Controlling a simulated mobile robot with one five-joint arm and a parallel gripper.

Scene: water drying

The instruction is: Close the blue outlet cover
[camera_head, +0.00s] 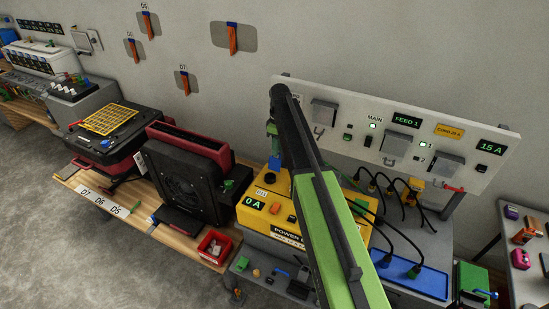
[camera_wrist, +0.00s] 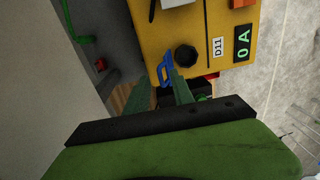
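A blue frame-shaped part, apparently the outlet cover (camera_wrist: 164,66), sits at the edge of the yellow power box (camera_wrist: 220,14), beside a black knob. It looks like it stands out from the box, but its exact angle is unclear. My gripper (camera_wrist: 160,88) has two green fingers apart with a gap between them. The right finger's tip is close to the blue part; I cannot tell if they touch. In the head view the yellow box (camera_head: 262,226) shows a "0 A" display, and a blue part (camera_head: 275,164) is visible by its back left, partly behind my arm.
A panel with switches and green displays (camera_head: 400,140) stands behind the box. Black cables run down to a blue tray (camera_head: 418,279) on the right. A black and red heater-like unit (camera_head: 185,180) and a red bin (camera_head: 214,246) stand to the left.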

